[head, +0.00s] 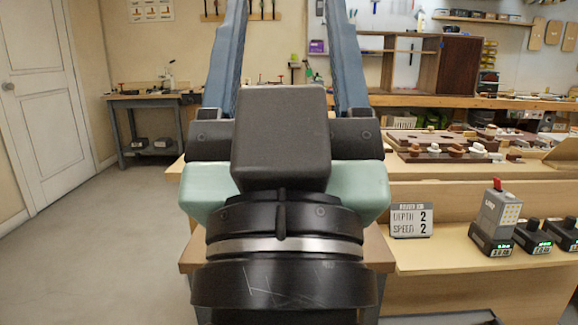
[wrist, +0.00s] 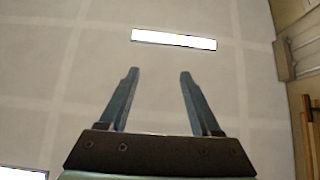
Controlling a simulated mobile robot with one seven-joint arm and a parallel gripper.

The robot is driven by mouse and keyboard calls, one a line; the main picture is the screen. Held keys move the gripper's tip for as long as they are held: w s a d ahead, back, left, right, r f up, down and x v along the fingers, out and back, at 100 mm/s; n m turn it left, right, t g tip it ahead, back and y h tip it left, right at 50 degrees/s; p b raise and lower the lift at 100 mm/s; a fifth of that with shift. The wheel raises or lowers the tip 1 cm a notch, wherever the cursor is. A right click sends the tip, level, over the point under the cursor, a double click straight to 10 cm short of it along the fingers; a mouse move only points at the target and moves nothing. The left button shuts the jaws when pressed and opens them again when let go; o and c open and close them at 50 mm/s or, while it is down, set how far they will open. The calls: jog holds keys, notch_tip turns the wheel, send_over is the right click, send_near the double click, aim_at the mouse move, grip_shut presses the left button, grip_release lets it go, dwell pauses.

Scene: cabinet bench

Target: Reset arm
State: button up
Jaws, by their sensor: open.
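My gripper (head: 285,45) fills the middle of the head view. Its two long blue-grey fingers point upward and run out of the top edge. In the wrist view my gripper (wrist: 158,75) shows both fingers apart, with nothing between them. Behind them is the pale ceiling with a bright light panel (wrist: 174,39). My gripper touches nothing that I can see. My dark wrist and pale green housing hide the middle of the bench in the head view.
The bench at right carries a wooden board with knobs (head: 450,150), a sign (head: 411,220), a grey device with a red top (head: 496,217) and black chargers (head: 533,236). A side table (head: 150,97) stands back left near a white door (head: 40,90). The left floor is clear.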

notch_tip(320, 180, up, 39)
jog(key=s+p, duration=0.1)
jog(key=p, duration=3.6)
jog(key=shift+s+t+p, duration=0.15)
jog(key=shift+t+p, duration=0.15)
jog(key=shift+p, duration=0.1)
jog(key=shift+r, duration=0.15)
jog(key=shift+c, duration=1.2)
